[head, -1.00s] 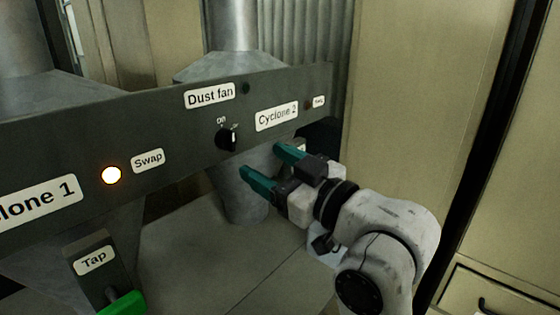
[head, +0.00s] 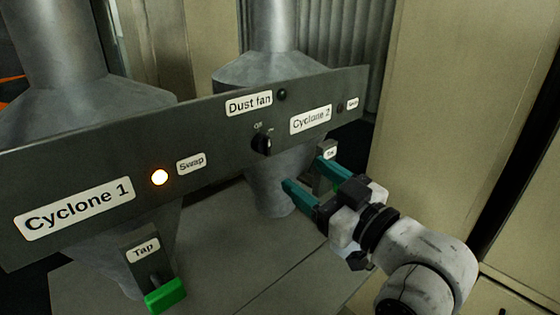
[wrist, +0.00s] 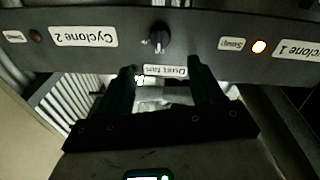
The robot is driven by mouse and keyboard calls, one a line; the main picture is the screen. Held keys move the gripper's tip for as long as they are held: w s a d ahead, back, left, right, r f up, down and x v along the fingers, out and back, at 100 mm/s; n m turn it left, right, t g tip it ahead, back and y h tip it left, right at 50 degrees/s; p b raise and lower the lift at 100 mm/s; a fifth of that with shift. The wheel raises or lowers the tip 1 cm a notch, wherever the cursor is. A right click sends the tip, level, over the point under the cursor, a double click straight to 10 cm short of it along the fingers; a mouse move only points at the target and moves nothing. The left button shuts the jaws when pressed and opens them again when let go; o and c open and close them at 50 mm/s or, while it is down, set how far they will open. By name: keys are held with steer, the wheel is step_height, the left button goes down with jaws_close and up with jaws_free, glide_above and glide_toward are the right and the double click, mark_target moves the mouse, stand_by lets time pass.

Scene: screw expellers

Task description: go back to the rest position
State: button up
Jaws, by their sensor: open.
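My gripper (head: 307,180) is at the right of the head view, in front of the lower edge of the dark panel (head: 215,140). Its two teal fingers are apart with nothing between them. In the wrist view, the gripper (wrist: 163,82) shows as two dark fingers spread apart below the panel. A black rotary knob (head: 262,143) sits on the panel under the Dust fan label (head: 249,104); it also shows in the wrist view (wrist: 160,40). The knob and the fingers are apart.
A lit Swap lamp (head: 159,178) is on the panel's left half. A Tap box with a green handle (head: 165,295) hangs below Cyclone 1. Grey cyclones (head: 268,60) stand behind the panel. A beige cabinet (head: 450,100) stands at the right.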

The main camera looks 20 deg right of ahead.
steer(key=s+d+f+m+g+h, duration=0.15)
steer(key=s+f+g, duration=0.35)
steer(key=f, duration=0.8)
steer(key=s+f+m+g+h, duration=0.2)
steer(key=s+f+g, duration=0.2)
steer(key=f, duration=1)
steer(key=s+d+f+m+g+h, duration=0.1)
steer(key=s+f+g, duration=0.3)
steer(key=s, duration=0.5)
steer(key=s+d+f+m+g, duration=0.1)
steer(key=s+f+g, duration=0.3)
steer(key=s+f, duration=0.5)
steer(key=shift+s+d+m+h, duration=0.35)
steer(key=shift+s+d, duration=0.1)
steer(key=shift+d, duration=0.4)
